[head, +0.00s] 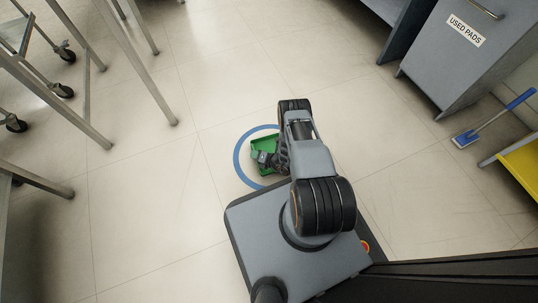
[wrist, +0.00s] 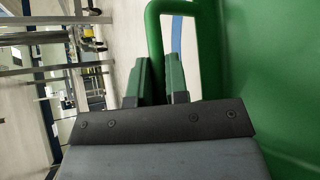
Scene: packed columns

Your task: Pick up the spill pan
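The green spill pan (head: 266,142) is on or just above the floor in the head view, inside the blue ring, partly hidden by my arm. My gripper (head: 263,158) is at its near side. In the wrist view the pan's green wall (wrist: 275,80) fills the right side, and its loop-shaped handle (wrist: 154,25) rises at the centre. My gripper's two fingers (wrist: 159,75) sit close together on either side of the handle bar and look shut on it. The contact itself is partly hidden.
A blue ring (head: 238,160) marks the floor around the pan. Metal-legged tables and a wheeled cart (head: 62,90) stand at left. Floor beyond the pan is clear.

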